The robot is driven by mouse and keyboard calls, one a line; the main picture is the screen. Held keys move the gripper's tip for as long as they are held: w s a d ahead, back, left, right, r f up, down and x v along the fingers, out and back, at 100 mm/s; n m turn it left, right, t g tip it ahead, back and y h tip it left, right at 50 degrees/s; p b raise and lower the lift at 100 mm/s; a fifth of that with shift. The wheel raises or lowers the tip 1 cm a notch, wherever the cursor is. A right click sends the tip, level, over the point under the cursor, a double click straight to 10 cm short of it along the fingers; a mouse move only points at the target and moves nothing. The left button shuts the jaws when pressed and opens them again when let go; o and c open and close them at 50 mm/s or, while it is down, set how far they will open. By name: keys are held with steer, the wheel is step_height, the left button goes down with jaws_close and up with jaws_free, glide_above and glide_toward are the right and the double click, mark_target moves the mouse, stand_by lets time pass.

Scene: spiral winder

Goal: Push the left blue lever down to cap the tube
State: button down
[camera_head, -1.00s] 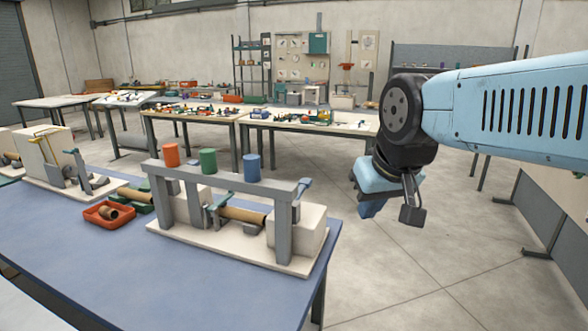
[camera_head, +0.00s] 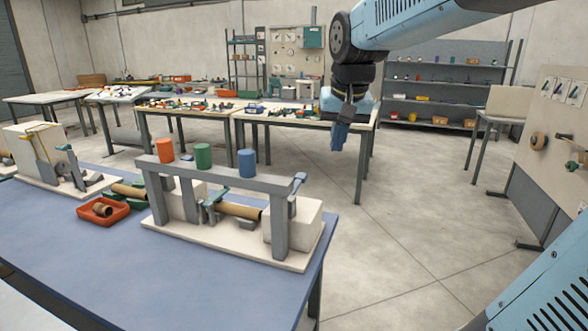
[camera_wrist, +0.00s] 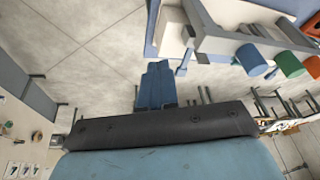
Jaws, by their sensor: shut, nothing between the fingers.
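The winder stands on the blue table, with a brown tube (camera_head: 238,210) lying across it under the grey beam (camera_head: 215,175). A teal-blue lever (camera_head: 214,196) is at the tube's left end, partly behind the frame. Another blue lever (camera_head: 299,182) tilts up at the right end, beside the white block (camera_head: 296,221). My gripper (camera_head: 338,142) is shut and empty. It hangs in the air to the right of and above the winder in the head view, apart from it. In the wrist view its blue fingers (camera_wrist: 158,85) point toward the floor, beside the winder's end.
Orange (camera_head: 164,150), green (camera_head: 203,156) and blue (camera_head: 247,163) cylinders stand on the beam. A red tray (camera_head: 104,211) with a short tube piece lies left on the blue table (camera_head: 150,270). Another device (camera_head: 52,160) stands farther left. Open floor lies right of the table.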

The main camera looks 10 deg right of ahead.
steer(key=w+m+g, duration=0.1)
steer(key=w+m, duration=0.1)
steer(key=w, duration=1.3)
steer(key=m+g, duration=0.2)
glide_above(301, 175)
steer(key=s+a, duration=0.1)
steer(key=s, duration=0.1)
step_height(301, 175, down, 5)
steer(key=shift+a+f+h, duration=0.1)
steer(key=shift+a+h, duration=0.05)
steer(key=shift+h, duration=0.25)
steer(key=f, duration=0.4)
steer(key=w+f, duration=0.1)
steer(key=f, duration=0.4)
steer(key=d+f, duration=0.1)
steer(key=f, duration=0.4)
steer(key=shift+w, duration=0.3)
